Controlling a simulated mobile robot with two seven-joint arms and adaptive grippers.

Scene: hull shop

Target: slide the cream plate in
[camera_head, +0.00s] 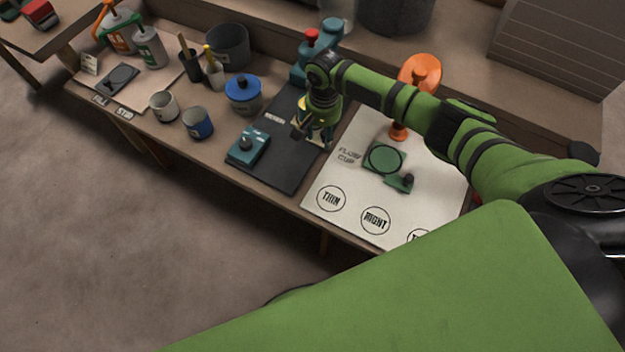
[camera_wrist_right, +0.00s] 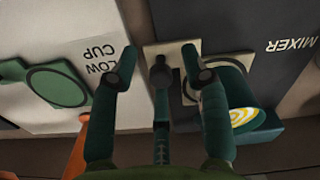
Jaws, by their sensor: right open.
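The cream plate (camera_wrist_right: 176,58) shows in the right wrist view, on the dark mixer mat (camera_wrist_right: 232,22), with part of a dark ring on it. A tilted teal vessel (camera_wrist_right: 215,74) with yellow and white swirls inside overlaps the plate; I cannot tell whether they touch. My right gripper (camera_wrist_right: 160,68) is open, its fingers spread over the plate's edge with nothing visibly held. In the head view my right gripper (camera_head: 312,128) is over the right part of the mat and hides much of the plate and vessel. My left gripper is out of view.
A teal block (camera_head: 248,147) sits on the mat's front left. Right are a white flow-cup sheet (camera_head: 335,180), a green ringed piece (camera_head: 384,158) and an orange stand (camera_head: 420,70).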

